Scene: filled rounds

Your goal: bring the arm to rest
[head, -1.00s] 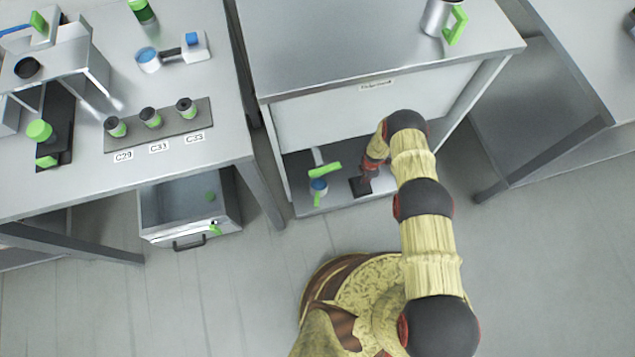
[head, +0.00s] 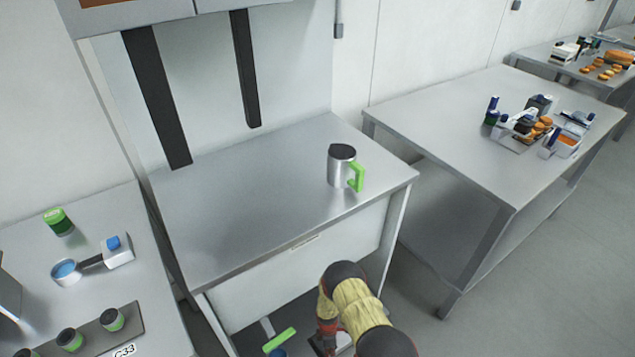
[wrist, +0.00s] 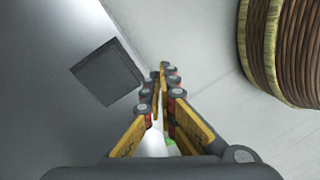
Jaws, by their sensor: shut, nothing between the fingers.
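My gripper (wrist: 168,72) shows in the wrist view with its yellow and black fingers closed together and nothing held. A flat dark square (wrist: 108,72) lies to the left of the fingertips, apart from them. A pale cylindrical part and a bit of green show low between the finger bases; I cannot tell what they belong to. In the head view my arm (head: 352,305) reaches down at the front of the metal bench's lower shelf. The fingertips are not clear there, near the bottom edge.
A steel mug with a green handle (head: 341,167) stands on the bench top (head: 240,215). A green-handled item (head: 279,341) is on the lower shelf, left of my arm. A left table (head: 150,320) holds jars and a small pan. Open floor (head: 500,310) lies right.

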